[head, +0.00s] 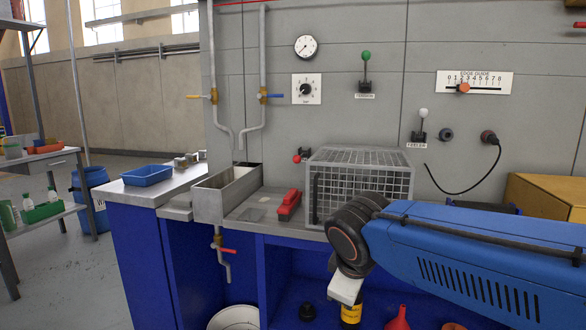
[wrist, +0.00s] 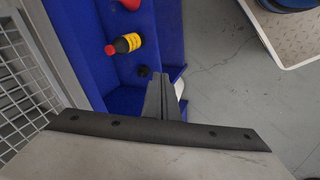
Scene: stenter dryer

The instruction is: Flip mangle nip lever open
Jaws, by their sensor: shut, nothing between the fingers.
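Three levers show on the grey wall panel in the head view. One has a green knob (head: 365,56) and stands upright above a small label. One has a white knob (head: 423,113), also above a label. A short red-knobbed lever (head: 299,157) sits low on the wall, just left of the wire cage (head: 390,181). No label naming the mangle nip is readable. My gripper (wrist: 162,85) shows in the wrist view with its dark fingers together and empty, over the floor and cabinet edge. It is well apart from the levers; my blue arm hides part of the bench.
A red clamp-like object (head: 289,204) lies on the bench left of the cage. A metal trough (head: 228,193) and blue tray (head: 147,175) are further left. A bottle with a yellow label (wrist: 127,43) stands on the blue shelf below. A yellow box (head: 545,195) is at right.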

